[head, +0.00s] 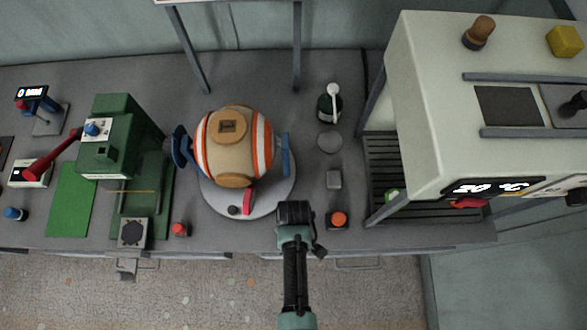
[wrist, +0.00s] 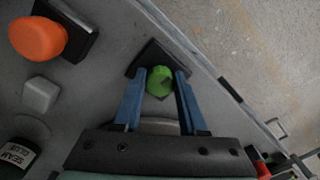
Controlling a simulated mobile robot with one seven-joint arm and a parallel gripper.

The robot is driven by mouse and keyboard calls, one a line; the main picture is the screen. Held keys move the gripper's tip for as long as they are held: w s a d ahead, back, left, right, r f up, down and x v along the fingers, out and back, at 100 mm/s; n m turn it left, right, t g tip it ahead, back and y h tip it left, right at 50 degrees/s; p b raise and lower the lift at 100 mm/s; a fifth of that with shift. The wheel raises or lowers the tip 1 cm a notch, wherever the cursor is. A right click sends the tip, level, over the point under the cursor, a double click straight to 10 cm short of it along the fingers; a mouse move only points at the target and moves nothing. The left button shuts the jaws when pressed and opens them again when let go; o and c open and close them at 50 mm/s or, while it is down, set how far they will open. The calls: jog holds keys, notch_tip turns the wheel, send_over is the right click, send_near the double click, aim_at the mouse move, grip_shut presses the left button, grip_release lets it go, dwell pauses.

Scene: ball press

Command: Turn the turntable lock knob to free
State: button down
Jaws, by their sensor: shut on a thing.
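In the wrist view, a green knob (wrist: 159,81) stands on a dark square base (wrist: 150,60). I take it for the turntable lock knob; no label shows. My gripper (wrist: 161,78) has its two blue fingers on either side of the knob, shut on it. In the head view my gripper (head: 293,212) is at the bench's front, just right of the turntable, and hides the knob. The turntable (head: 272,204) is a pale grey disc. It carries a large ball (head: 235,150) with orange and white stripes, held between blue side clamps.
An orange button (head: 338,219) on a dark base is close right of my gripper. A grey block (head: 334,180) and a glue jar (head: 329,105) are behind it. A white oven-like machine (head: 420,110) stands right; a green press (head: 108,150) stands left.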

jog(key=shift+n, duration=0.3)
jog(key=shift+c, duration=2.2)
grip_release()
notch_tip(320, 180, up, 13)
